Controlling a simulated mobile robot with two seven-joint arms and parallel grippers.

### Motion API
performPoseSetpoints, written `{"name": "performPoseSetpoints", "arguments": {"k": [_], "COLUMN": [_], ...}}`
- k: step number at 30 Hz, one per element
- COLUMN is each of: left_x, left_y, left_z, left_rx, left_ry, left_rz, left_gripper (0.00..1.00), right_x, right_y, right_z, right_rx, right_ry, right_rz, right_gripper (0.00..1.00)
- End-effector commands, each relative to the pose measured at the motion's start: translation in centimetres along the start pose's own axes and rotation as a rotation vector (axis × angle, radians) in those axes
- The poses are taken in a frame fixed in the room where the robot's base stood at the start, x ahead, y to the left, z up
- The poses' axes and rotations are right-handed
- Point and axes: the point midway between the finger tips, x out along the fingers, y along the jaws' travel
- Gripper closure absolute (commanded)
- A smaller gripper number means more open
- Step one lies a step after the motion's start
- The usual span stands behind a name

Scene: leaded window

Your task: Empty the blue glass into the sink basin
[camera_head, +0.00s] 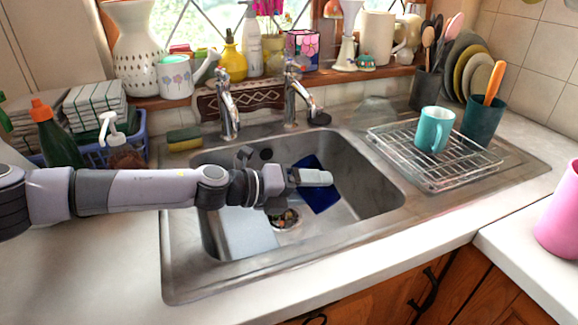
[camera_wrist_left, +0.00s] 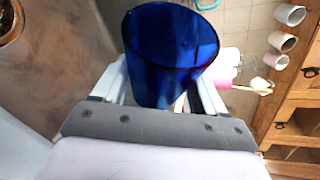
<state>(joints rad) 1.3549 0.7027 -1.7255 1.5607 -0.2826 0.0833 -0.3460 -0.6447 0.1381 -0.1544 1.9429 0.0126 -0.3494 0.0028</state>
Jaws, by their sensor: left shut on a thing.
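The blue glass (camera_head: 320,195) is dark blue and hangs tilted over the sink basin (camera_head: 368,185), inside its rim outline. It also shows in the left wrist view (camera_wrist_left: 165,65), between the two fingers. My left gripper (camera_head: 312,178) reaches in from the left and is shut on the glass. The inside of the glass looks dark, and I cannot tell whether anything is in it. The drain (camera_head: 287,217) in the basin floor has small coloured bits in or around it. My right gripper is not in view.
Two taps (camera_head: 228,115) stand behind the basin. A wire rack (camera_head: 450,165) with a teal mug (camera_head: 433,130) is to the right, and a teal utensil holder (camera_head: 482,122) stands beside it. A sponge (camera_head: 184,139) and a blue basket (camera_head: 140,145) are at the left. The front counter is clear.

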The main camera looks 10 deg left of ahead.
Motion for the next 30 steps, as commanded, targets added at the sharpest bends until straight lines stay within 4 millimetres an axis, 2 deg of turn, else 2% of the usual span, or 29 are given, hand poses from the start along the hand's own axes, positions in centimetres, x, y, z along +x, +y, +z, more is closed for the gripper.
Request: {"name": "performPoseSetpoints", "arguments": {"k": [1,13,23,27,30], "left_x": [-0.1,0.4,1.1,1.6,1.5], "left_y": [-0.3,1.0,1.6,2.1,1.2], "left_z": [0.1,-0.5,-1.7,-2.7,-2.5], "left_rx": [0.025,0.247,0.437,0.531,0.571], "left_ry": [-0.003,-0.035,-0.061,-0.077,-0.085], "left_rz": [0.011,0.103,0.179,0.217,0.230], "left_gripper": [0.69,0.69,0.69,0.69,0.69], "right_x": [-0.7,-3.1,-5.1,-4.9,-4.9], "right_y": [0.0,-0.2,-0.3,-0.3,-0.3], "right_z": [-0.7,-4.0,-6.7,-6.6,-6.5], "right_rx": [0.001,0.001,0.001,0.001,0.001], "right_ry": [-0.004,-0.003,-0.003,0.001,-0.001], "right_rz": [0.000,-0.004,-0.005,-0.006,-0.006], "right_gripper": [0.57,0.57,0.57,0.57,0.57]}}
